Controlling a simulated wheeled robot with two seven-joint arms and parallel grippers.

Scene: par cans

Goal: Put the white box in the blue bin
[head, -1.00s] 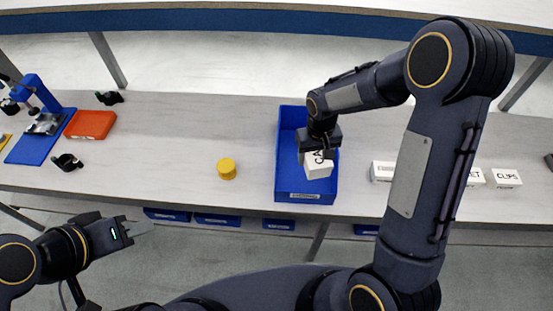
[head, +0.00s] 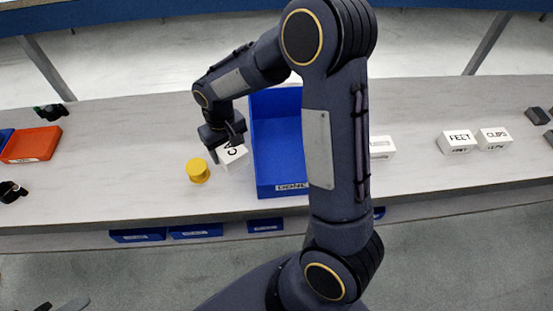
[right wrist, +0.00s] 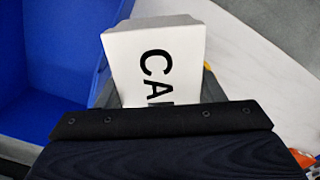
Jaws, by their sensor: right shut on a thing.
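The white box (head: 233,157), with black letters starting "CA", is held in my right gripper (head: 223,140). In the head view it is just left of the blue bin (head: 277,150), between the bin and a yellow can. Its height above the table is hard to tell. The right wrist view shows the box (right wrist: 155,62) between the fingers, with the blue bin (right wrist: 50,60) beside it on the left. The visible bin floor is empty; my right arm hides the bin's right side. Only a fingertip of my left gripper (head: 72,304) shows at the bottom left edge.
The yellow can (head: 198,171) stands close to the held box. Other white boxes, FEET (head: 457,143), CLIPS (head: 494,140) and one partly hidden (head: 382,147), stand to the right. An orange tray (head: 32,145) lies far left. The table between tray and can is clear.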

